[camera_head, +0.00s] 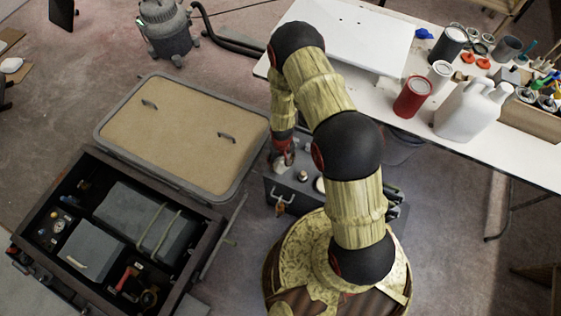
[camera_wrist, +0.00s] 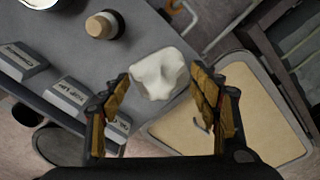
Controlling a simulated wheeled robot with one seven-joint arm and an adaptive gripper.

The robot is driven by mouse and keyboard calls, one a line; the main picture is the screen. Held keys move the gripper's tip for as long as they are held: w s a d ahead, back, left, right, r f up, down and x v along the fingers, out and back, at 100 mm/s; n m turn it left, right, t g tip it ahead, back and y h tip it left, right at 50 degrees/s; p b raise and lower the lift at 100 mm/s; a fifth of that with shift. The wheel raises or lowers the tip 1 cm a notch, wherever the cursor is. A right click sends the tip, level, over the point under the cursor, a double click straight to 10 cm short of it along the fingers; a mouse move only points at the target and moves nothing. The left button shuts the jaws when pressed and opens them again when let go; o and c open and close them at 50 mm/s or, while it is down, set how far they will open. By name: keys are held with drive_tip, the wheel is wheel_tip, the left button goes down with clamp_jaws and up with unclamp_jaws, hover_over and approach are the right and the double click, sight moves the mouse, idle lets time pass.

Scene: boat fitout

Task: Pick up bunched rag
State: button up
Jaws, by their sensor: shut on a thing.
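A white bunched rag (camera_wrist: 158,75) shows in the middle of the wrist view, between the two fingertips of my gripper (camera_wrist: 160,82). The fingers are shut on it, one on each side. Behind it is the grey top (camera_wrist: 145,25) of a box. In the head view my gripper (camera_head: 283,158) is at the left edge of the grey box (camera_head: 284,197), largely covered by my arm. I cannot make out the rag clearly there.
A round knob (camera_wrist: 102,25) and several labelled blocks (camera_wrist: 69,95) stand on the box top. A tan hatch panel (camera_head: 170,135) and an open dark locker (camera_head: 185,285) lie left. A white table (camera_head: 500,150) with cans and a jug (camera_head: 468,110) stands right.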

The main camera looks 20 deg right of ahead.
drive_tip(key=s+r+p, duration=0.3)
drive_tip(key=s+r, duration=0.5)
drive_tip(key=s, duration=0.4)
drive_tip(key=shift+s, duration=0.25)
drive_tip(key=shift+r, duration=0.1)
drive_tip(key=o, duration=0.7)
drive_tip(key=shift+c, duration=1.3)
